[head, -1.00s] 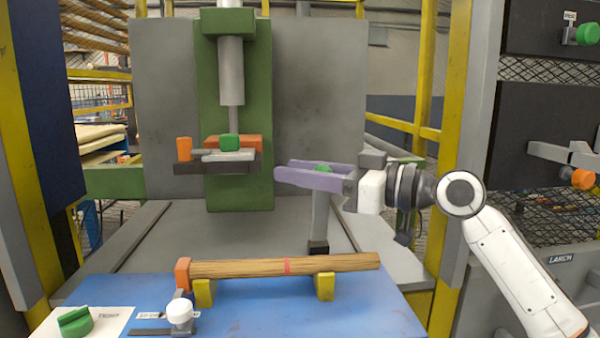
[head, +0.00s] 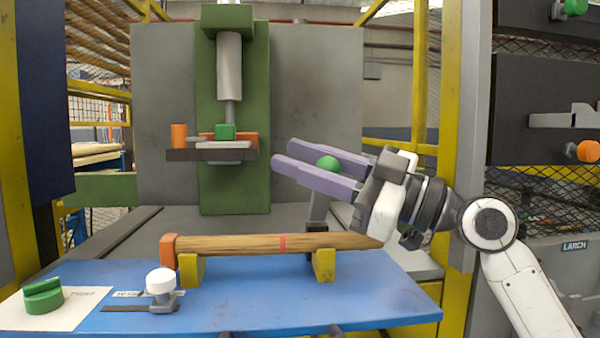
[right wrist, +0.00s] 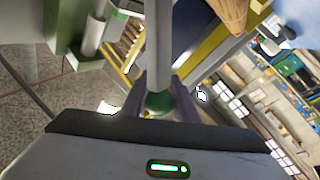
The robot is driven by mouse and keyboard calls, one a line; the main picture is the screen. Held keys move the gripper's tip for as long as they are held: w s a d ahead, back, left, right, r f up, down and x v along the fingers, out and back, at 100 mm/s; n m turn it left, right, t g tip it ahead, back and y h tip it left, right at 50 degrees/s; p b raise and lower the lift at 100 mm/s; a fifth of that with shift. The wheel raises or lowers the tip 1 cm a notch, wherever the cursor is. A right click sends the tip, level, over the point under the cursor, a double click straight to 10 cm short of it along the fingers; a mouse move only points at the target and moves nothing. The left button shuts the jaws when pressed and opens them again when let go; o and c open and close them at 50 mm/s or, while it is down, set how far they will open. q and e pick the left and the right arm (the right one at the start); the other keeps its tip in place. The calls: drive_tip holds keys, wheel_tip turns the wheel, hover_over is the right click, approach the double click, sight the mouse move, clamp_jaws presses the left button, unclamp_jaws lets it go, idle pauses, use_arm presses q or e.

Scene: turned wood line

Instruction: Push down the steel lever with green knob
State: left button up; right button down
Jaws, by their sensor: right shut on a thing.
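The steel lever (head: 318,207) stands on the grey machine bed behind the wooden bar, with a green knob (head: 328,163) at its top. My right gripper (head: 305,169) reaches in from the right with its purple fingers tilted up to the left, one on each side of the knob. It is shut on the knob. In the right wrist view the green knob (right wrist: 159,103) sits between the fingers, and the steel lever (right wrist: 158,45) runs away from it. My left gripper is not in view.
A wooden bar (head: 230,245) lies on two yellow supports on the blue table (head: 390,290), in front of the lever. The green press (head: 231,185) stands behind at left. A green knob (head: 43,296) and a white knob (head: 160,282) are at front left.

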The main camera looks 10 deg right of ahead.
drive_tip(key=shift+s+f, duration=0.2)
drive_tip(key=shift+s, duration=0.15)
drive_tip(key=c, duration=1.4)
unclamp_jaws()
drive_tip(key=shift+s+r, duration=0.1)
drive_tip(key=v, duration=1)
drive_tip(key=shift+b, duration=0.45)
drive_tip(key=shift+d, duration=0.15)
